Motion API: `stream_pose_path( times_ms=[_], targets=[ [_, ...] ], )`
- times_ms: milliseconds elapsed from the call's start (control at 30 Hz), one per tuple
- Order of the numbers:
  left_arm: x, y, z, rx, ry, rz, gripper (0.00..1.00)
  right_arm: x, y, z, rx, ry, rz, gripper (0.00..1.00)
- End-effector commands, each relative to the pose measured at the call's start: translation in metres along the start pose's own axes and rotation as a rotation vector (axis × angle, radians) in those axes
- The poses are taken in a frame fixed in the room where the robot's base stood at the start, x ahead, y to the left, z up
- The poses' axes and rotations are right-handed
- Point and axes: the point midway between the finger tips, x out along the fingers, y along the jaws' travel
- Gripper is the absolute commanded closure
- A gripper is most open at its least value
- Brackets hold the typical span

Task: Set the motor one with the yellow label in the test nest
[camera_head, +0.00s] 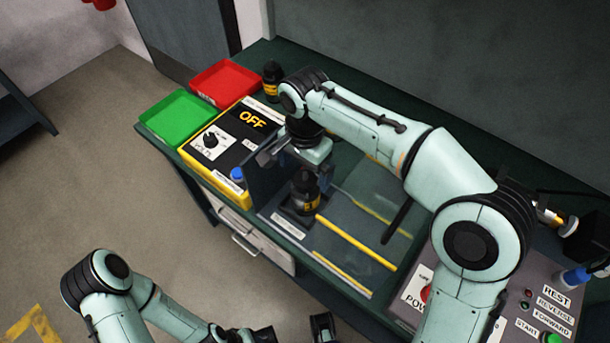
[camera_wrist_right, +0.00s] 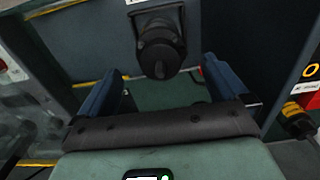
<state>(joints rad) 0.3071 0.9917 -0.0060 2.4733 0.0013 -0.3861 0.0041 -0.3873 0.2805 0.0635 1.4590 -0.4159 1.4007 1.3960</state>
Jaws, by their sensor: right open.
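A black motor (camera_head: 305,196) with a yellow label stands upright in the test nest (camera_head: 272,212) in the head view. It also shows end-on in the right wrist view (camera_wrist_right: 160,48). My right gripper (camera_head: 300,168) is above and just behind this motor. In the right wrist view its two blue fingers (camera_wrist_right: 160,92) are apart with nothing between them, and the motor lies beyond their tips. A second black motor (camera_head: 272,80) with a yellow band stands beside the red tray. My left gripper (camera_head: 293,335) is at the bottom edge, partly cut off, away from the motors.
A red tray (camera_head: 226,80) and a green tray (camera_head: 178,117) lie empty at the left end of the bench. A yellow-edged box (camera_head: 222,140) reads OFF. A dark upright panel (camera_head: 262,172) stands beside the nest. A grey control panel (camera_head: 535,300) is at right.

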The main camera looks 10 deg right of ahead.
Motion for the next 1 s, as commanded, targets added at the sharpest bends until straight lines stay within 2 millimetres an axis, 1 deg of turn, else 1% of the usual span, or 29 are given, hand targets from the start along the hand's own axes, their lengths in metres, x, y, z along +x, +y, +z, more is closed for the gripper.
stream_pose_path(
  times_ms=[33, 100, 200, 333, 500, 1000],
  targets=[
    [-0.005, 0.002, 0.000, 0.000, 0.001, 0.000, 0.57, -0.015, -0.001, 0.000, 0.000, 0.001, -0.006, 0.00],
    [-0.008, 0.003, 0.000, 0.001, 0.003, 0.001, 0.57, -0.030, -0.001, 0.000, 0.000, 0.001, -0.004, 0.00],
    [-0.012, 0.004, -0.001, 0.001, 0.004, 0.001, 0.57, -0.048, -0.001, 0.000, 0.000, 0.001, -0.004, 0.00],
    [-0.016, 0.006, -0.001, 0.002, 0.005, 0.002, 0.57, -0.064, -0.001, 0.000, -0.001, 0.000, -0.002, 0.00],
    [-0.018, 0.007, -0.001, 0.002, 0.006, 0.002, 0.57, -0.071, 0.000, 0.000, -0.001, 0.000, -0.001, 0.00],
    [-0.017, 0.007, -0.001, 0.002, 0.005, 0.002, 0.57, -0.071, 0.000, 0.000, -0.001, 0.000, 0.000, 0.00]
  ],
)
